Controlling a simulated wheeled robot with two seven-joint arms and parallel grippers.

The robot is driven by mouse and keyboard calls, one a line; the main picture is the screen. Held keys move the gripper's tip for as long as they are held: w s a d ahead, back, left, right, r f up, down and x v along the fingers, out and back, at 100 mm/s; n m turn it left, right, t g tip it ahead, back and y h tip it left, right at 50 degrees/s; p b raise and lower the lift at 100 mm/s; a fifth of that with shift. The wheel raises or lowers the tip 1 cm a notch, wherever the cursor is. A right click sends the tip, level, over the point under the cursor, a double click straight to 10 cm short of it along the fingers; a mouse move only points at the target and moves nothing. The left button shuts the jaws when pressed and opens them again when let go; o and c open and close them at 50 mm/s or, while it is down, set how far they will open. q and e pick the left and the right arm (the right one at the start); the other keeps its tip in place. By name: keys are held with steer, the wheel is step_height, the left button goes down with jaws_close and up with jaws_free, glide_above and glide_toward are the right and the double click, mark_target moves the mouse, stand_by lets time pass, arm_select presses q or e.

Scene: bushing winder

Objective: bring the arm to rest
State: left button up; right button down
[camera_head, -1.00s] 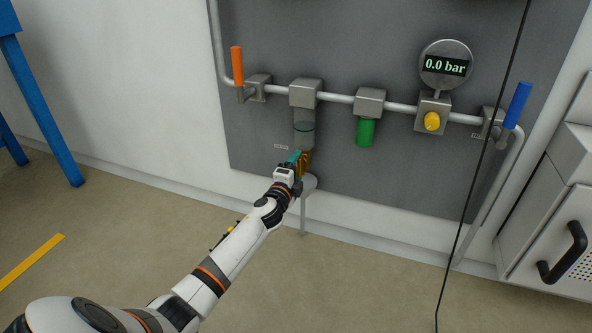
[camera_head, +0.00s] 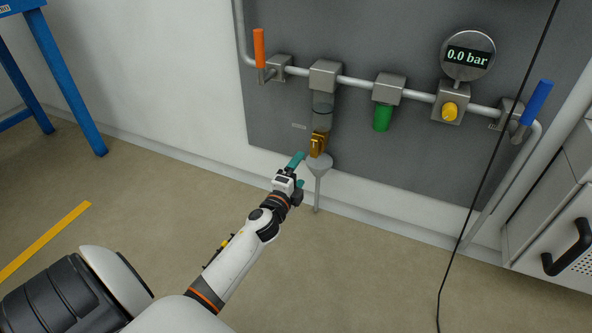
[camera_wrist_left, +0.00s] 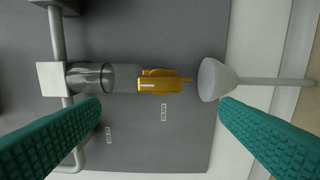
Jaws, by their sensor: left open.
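My left gripper (camera_head: 299,171) is open and empty in the head view, low in front of the panel and beside the funnel. Its teal fingers stand wide apart in the left wrist view (camera_wrist_left: 161,143). Between and beyond them is a brass drain fitting (camera_wrist_left: 160,82) under a clear bowl (camera_wrist_left: 92,77). The fitting also shows in the head view (camera_head: 318,144), above a grey funnel (camera_head: 319,165). The fingers are apart from the fitting. My right gripper is in neither view.
A grey panel (camera_head: 400,170) carries a pipe with an upright orange handle (camera_head: 259,48), a green part (camera_head: 383,117), a yellow knob (camera_head: 449,111), a gauge reading 0.0 bar (camera_head: 468,56) and a blue handle (camera_head: 536,102). A black cable (camera_head: 487,185) hangs at right. The floor (camera_head: 350,270) is clear.

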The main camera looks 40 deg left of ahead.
arm_select(q)
steer(key=shift+s+d, duration=0.15)
steer(key=shift+s, duration=0.35)
